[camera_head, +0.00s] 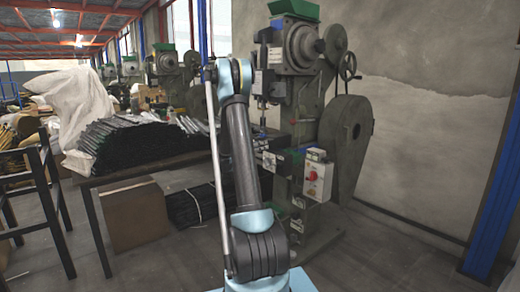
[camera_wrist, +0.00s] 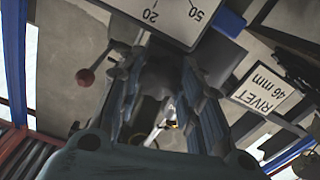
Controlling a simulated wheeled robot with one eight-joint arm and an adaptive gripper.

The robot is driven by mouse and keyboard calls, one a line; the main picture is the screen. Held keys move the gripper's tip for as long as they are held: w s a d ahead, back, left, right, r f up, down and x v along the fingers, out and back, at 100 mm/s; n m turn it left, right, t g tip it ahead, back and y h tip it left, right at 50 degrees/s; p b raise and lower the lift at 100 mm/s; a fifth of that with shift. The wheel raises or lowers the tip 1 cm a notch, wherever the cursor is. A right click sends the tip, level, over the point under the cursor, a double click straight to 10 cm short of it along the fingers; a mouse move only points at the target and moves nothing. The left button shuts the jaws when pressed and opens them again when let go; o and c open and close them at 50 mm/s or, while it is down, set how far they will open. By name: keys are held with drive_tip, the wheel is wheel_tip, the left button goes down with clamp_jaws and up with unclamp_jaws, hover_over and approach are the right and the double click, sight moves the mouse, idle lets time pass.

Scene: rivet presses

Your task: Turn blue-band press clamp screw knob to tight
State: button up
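In the wrist view, the two fingers of my gripper (camera_wrist: 163,85) stand apart, with ribbed bluish pads facing each other. A dark, rounded part (camera_wrist: 160,72) sits between the fingertips. It may be the clamp screw knob, but shadow hides its shape and any contact. A press (camera_head: 300,100) stands behind my arm in the head view, with a blue part (camera_head: 316,151) above its control box. I cannot tell for certain that this is the blue band. My gripper is not clear in the head view; my arm covers that area.
A scale plate (camera_wrist: 178,14) reading 20 and 50 and a sign (camera_wrist: 265,88) reading RIVET 46 mm are close to the fingers. A red-ball lever (camera_wrist: 87,76) is at left. A table (camera_head: 135,172) with dark strips stands left of the press; floor at right is clear.

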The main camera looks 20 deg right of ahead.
drive_tip(key=o, duration=0.4)
drive_tip(key=shift+w, duration=0.2)
drive_tip(key=shift+s, duration=0.1)
drive_tip(key=v, duration=1.2)
